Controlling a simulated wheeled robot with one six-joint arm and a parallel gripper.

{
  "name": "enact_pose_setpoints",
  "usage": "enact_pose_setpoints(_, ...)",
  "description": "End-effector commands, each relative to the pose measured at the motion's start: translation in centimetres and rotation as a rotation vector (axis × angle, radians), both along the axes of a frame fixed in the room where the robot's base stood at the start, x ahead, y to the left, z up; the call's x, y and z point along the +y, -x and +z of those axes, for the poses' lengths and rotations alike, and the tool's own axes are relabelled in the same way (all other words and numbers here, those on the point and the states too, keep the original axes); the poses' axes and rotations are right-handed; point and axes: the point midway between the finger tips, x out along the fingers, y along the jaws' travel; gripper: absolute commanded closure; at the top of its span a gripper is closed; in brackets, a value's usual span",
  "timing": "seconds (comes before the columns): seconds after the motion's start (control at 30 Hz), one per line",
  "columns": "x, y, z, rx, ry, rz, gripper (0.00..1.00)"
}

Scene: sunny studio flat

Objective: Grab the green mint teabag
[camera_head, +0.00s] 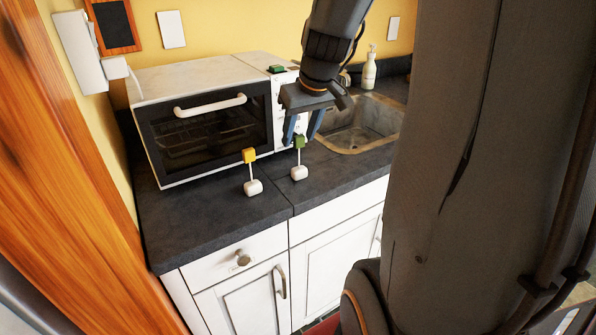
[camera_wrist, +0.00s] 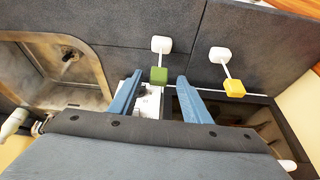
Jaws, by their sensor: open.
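The green mint teabag has a green tag (camera_head: 299,142) joined by a thin string to a white bag (camera_head: 299,173) on the dark counter. In the wrist view its green tag (camera_wrist: 159,75) lies between the lines of my two blue fingers, near their tips, with the white bag (camera_wrist: 161,44) beyond. My gripper (camera_head: 302,140) is open and empty, its fingers pointing down around or just behind the green tag. I cannot tell whether they touch it. My gripper also shows in the wrist view (camera_wrist: 160,84).
A second teabag with a yellow tag (camera_head: 249,155) stands to the left on the counter (camera_head: 200,215). A sink (camera_head: 362,125) and a soap bottle (camera_head: 369,70) are to the right.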

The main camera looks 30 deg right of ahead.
Motion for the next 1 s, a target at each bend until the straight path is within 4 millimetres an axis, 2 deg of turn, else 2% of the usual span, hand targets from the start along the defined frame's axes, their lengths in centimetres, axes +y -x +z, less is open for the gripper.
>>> enact_pose_setpoints(0.5,-0.3,-2.1,-4.7,0.002,0.000,0.002,0.56)
enact_pose_setpoints(0.83,-0.3,-2.3,-5.3,0.000,0.001,0.002,0.56)
enact_pose_setpoints(0.87,-0.3,-2.3,-5.3,0.000,0.001,0.002,0.58)
enact_pose_setpoints(1.0,-0.3,-2.3,-5.3,0.000,0.001,0.002,0.82)
